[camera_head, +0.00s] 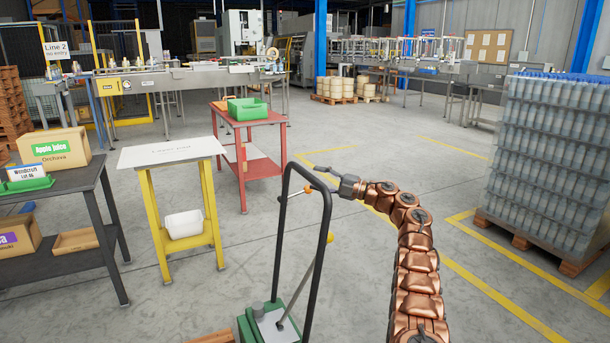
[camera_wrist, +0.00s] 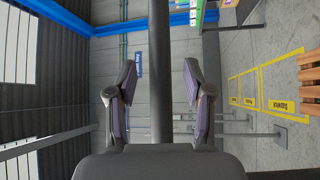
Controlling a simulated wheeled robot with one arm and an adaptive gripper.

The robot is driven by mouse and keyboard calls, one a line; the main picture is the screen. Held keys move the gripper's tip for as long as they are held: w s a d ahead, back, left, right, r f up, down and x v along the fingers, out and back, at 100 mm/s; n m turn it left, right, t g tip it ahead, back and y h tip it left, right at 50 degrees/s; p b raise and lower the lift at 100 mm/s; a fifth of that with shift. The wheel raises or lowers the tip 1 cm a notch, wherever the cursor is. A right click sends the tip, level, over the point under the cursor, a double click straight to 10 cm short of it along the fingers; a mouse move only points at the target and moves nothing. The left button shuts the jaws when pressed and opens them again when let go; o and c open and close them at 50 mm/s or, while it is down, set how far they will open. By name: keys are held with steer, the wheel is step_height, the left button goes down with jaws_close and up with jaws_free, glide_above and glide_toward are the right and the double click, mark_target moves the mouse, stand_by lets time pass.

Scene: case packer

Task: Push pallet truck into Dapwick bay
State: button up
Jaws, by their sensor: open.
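The pallet truck (camera_head: 270,325) stands at the bottom centre of the head view, with a green body and a tall black looped handle (camera_head: 321,240). Its forks are mostly out of view. My gripper (camera_head: 322,180) reaches from the right to the upper right part of the handle loop. In the wrist view a dark bar (camera_wrist: 160,40) runs between the two parted fingers of my gripper (camera_wrist: 160,75), with gaps on both sides.
A red table (camera_head: 250,115) with a green crate and a yellow-legged stand (camera_head: 170,150) are left of the handle. A dark table (camera_head: 85,180) with boxes is farther left. A loaded pallet (camera_head: 540,160) stands right. Floor between is open, with yellow lines.

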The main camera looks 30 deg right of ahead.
mark_target(306, 175)
steer(key=x, duration=0.2)
steer(key=shift+w+a+r+p, duration=0.2)
steer(key=shift+w+p, duration=0.1)
steer(key=shift+p, duration=0.1)
steer(key=shift+p+x, duration=0.4)
steer(key=shift+x, duration=0.5)
steer(key=shift+f, duration=0.15)
steer(key=shift+c, duration=0.3)
jaws_close()
